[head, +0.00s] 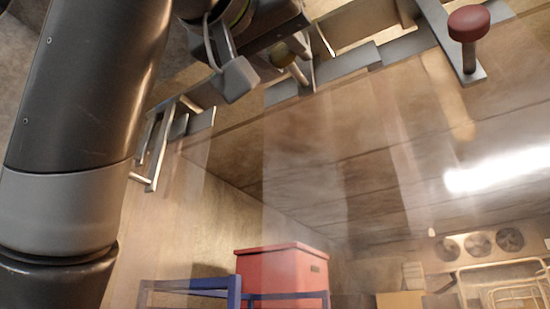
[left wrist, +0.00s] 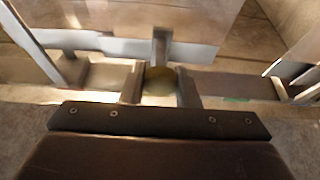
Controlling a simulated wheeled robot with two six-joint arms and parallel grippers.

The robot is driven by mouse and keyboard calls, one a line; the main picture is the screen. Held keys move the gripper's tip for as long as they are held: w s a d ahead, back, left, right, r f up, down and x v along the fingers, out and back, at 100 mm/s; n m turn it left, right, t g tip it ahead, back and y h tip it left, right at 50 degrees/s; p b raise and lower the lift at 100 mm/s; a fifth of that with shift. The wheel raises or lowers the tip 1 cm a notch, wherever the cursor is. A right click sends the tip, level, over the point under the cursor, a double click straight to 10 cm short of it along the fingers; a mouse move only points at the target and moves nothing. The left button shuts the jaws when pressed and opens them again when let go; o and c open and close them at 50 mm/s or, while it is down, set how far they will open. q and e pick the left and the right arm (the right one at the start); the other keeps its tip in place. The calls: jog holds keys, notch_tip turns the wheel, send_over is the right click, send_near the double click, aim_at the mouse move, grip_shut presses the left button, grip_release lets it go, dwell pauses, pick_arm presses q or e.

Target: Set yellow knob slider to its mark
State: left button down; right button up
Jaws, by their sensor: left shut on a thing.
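The yellow knob (head: 283,54), dull olive in this light, has a pale stem and sits on a grey metal slider bar (head: 345,62) at the top of the head view. It also shows in the left wrist view (left wrist: 159,80), between the two fingers. My left gripper (head: 270,63) comes in from the left and is shut on the knob. In the left wrist view a small green strip (left wrist: 236,99) lies to the right of the knob, on the rail's near edge; I cannot tell whether it is the mark. My right gripper is in neither view.
A red knob (head: 469,22) stands on a grey plate to the right. A metal bar handle (head: 158,150) is beside my left arm. A clear panel lies below; behind it show a red box (head: 282,275), blue frames (head: 233,290) and fans (head: 480,243).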

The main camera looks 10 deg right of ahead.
pick_arm(q)
jog(key=c, duration=1.1)
grip_release()
jog(key=b+v, duration=0.9)
jog(key=v, duration=0.8)
jog(key=shift+s+a+f, duration=0.1)
jog(key=shift+s+f, duration=0.05)
jog(key=shift+f, duration=0.05)
